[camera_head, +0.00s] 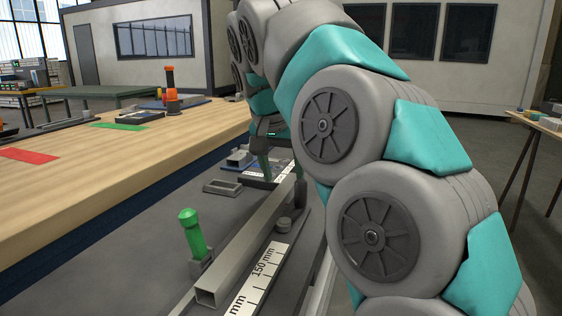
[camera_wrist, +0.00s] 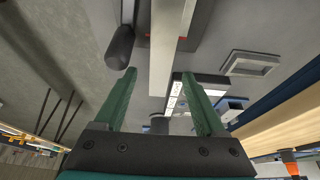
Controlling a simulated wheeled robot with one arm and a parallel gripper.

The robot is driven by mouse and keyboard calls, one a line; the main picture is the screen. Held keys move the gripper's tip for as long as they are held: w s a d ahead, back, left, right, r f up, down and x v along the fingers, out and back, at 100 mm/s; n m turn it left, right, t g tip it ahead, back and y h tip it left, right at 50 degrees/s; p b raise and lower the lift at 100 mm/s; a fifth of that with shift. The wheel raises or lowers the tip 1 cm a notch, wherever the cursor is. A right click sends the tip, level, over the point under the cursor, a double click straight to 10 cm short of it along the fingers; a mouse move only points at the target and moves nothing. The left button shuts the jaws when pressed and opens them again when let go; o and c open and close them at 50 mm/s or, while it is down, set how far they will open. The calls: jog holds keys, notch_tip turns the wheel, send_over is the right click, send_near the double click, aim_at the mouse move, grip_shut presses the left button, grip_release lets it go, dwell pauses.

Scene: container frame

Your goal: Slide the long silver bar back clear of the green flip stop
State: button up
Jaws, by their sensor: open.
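The long silver bar (camera_head: 244,248) is a square hollow tube lying lengthwise on the grey bench, its open end towards the head camera. The green flip stop (camera_head: 192,234) stands upright, slightly tilted, at the left of the bar's near end, which reaches past it. I cannot tell whether they touch. My gripper (camera_head: 281,174) is at the bar's far part, its fingers apart on either side. In the wrist view the bar (camera_wrist: 168,45) runs between the open green fingers of my gripper (camera_wrist: 159,74), with gaps on both sides. The stop is not clear in that view.
A grey rectangular frame (camera_head: 222,187) lies left of the bar. A wooden bench top (camera_head: 130,170) borders the left. My arm hides the right side.

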aim_at(285, 186)
jog(key=shift+x, duration=1.65)
jog(key=shift+c, duration=0.4)
grip_shut()
